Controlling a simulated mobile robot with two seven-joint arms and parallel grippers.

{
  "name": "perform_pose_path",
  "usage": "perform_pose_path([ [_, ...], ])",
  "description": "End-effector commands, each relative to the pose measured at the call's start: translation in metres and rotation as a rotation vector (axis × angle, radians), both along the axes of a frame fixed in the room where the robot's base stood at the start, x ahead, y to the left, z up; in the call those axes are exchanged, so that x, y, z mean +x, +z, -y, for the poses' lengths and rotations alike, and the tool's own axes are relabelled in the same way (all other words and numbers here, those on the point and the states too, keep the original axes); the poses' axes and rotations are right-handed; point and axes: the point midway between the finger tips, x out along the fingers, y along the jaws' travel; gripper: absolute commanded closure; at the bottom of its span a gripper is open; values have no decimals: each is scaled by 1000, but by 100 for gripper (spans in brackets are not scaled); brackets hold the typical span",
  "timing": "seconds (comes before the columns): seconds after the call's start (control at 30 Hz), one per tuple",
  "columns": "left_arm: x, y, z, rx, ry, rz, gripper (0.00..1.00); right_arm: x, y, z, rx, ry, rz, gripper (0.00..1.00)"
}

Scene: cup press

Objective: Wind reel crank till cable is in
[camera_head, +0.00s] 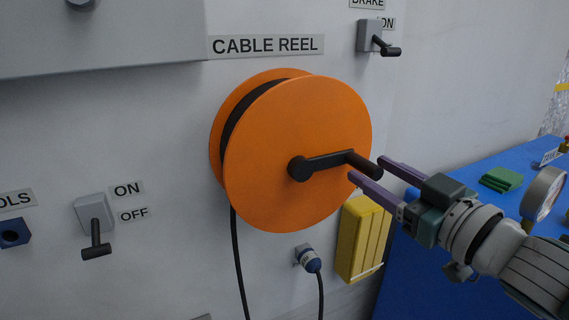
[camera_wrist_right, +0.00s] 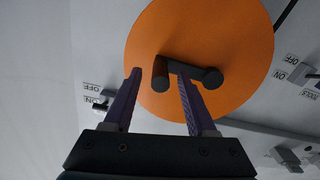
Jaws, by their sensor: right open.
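An orange cable reel (camera_head: 280,120) is mounted on the wall, with black cable wound in its groove and hanging down below. Its black crank (camera_head: 325,161) points right from the hub, and the handle (camera_head: 364,165) sticks out toward me. My right gripper (camera_head: 367,169) is open at the handle's free end. My left gripper is in neither view.
A yellow box (camera_head: 363,238) and a blue plug with a cable (camera_head: 311,264) are below the reel. A brake switch (camera_head: 377,38) is above right. An ON/OFF lever (camera_head: 95,222) is at left. A blue table (camera_head: 440,255) stands at right.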

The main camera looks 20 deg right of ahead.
Motion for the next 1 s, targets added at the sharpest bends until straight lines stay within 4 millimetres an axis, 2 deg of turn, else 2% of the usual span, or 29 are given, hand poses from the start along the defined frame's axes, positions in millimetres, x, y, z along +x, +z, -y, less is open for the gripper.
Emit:
perform_pose_path([
  [0.13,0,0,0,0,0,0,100,9,0,-1,1,0,0,43],
  [0.4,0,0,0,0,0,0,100,10,0,-1,1,0,-1,43],
  [0.9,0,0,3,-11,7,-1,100,10,0,-1,0,0,-1,99],
  [1.0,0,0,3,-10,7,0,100,10,0,-1,0,0,0,100],
])
